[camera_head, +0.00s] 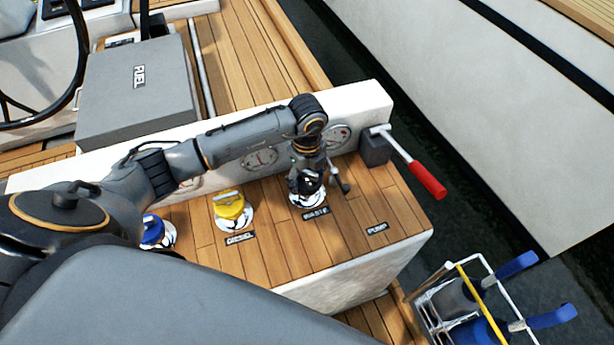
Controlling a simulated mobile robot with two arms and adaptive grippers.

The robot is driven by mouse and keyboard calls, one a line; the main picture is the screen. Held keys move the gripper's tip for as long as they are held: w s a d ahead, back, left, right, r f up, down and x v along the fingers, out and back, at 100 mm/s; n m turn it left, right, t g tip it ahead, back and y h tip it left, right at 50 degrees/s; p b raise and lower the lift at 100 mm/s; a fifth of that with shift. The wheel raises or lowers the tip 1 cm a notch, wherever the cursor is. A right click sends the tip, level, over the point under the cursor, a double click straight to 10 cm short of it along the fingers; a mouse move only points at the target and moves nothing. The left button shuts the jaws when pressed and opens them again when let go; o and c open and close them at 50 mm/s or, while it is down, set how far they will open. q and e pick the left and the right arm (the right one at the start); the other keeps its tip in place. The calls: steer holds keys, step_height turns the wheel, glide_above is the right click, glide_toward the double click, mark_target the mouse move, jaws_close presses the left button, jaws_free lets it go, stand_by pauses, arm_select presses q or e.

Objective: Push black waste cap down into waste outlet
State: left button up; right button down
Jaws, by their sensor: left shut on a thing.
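My left arm reaches in from the left, and its gripper (308,186) points down at the waste outlet (309,201), a white round fitting behind the WASTE label. The gripper is shut on the black waste cap (305,188), which shows only in part between the fingers, right at the outlet. I cannot tell how far the cap sits in the outlet. My right gripper is not in view.
A yellow cap (229,206) sits by the DIESEL label, and a blue cap (153,230) is partly behind my arm. A pump handle with a red grip (428,180) sticks out at right. A grey FUEL box (140,90) stands behind. Blue-handled tools (520,265) stand in a rack at lower right.

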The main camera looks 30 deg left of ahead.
mark_target(307, 172)
arm_select(q)
steer(key=o, duration=1)
step_height(307, 172, up, 4)
steer(key=p, duration=0.3)
steer(key=shift+r+p, duration=2.95)
steer(key=shift+r, duration=0.65)
steer(key=shift+f, duration=0.1)
